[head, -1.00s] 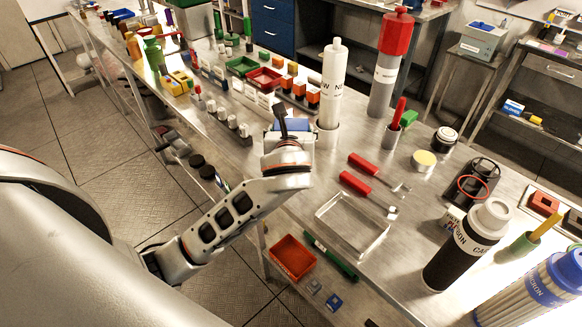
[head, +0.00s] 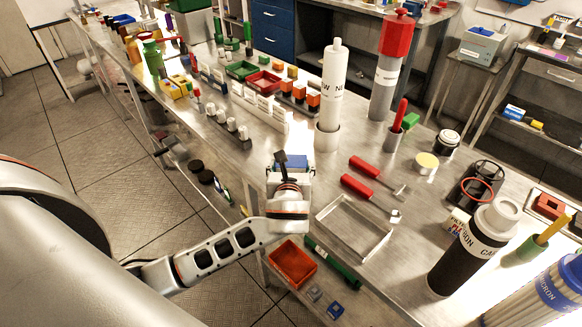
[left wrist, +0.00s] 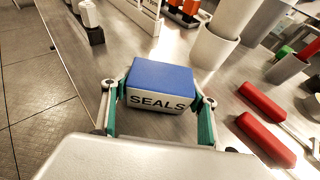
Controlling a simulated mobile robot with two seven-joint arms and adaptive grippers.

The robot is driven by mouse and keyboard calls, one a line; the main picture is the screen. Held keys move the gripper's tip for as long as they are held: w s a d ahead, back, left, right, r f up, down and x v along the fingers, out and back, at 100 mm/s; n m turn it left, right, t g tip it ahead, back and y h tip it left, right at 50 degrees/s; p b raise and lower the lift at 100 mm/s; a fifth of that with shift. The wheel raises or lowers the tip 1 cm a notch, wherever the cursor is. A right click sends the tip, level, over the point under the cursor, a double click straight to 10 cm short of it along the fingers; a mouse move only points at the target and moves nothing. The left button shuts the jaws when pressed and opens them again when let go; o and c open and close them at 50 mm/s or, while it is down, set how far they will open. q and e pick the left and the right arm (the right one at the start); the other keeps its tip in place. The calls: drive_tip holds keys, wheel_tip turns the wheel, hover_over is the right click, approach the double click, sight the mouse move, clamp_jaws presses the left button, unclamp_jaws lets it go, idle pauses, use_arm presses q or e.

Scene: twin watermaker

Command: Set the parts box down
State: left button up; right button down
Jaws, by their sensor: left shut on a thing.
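The parts box (left wrist: 160,78) has a blue lid and a white front marked SEALS. In the left wrist view it sits between the green-sided fingers of my left gripper (left wrist: 163,100), which is shut on it. In the head view the box (head: 296,162) shows as a blue top at the near edge of the steel bench, mostly hidden by my left gripper (head: 291,172). I cannot tell whether its underside touches the bench. My right gripper is not in view.
A clear shallow tray (head: 353,228) lies right of the gripper, with red-handled tools (head: 357,187) behind it. A white cylinder (head: 332,90) stands in a holder beyond the box. White labelled racks (head: 258,105) are at the back left. Bare bench surrounds the box.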

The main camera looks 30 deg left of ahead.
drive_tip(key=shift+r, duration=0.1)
use_arm(q)
drive_tip(key=o, duration=1.2)
drive_tip(key=shift+f, duration=0.15)
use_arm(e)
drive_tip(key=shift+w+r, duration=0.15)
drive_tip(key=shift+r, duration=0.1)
use_arm(q)
drive_tip(key=shift+s+d+r, duration=0.1)
drive_tip(key=shift+s+r, duration=0.05)
drive_tip(key=shift+r, duration=0.05)
drive_tip(key=p+v, duration=0.1)
drive_tip(key=v, duration=1)
drive_tip(key=shift+s+r, duration=0.25)
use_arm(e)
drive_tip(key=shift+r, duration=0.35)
use_arm(q)
drive_tip(key=shift+f, duration=0.1)
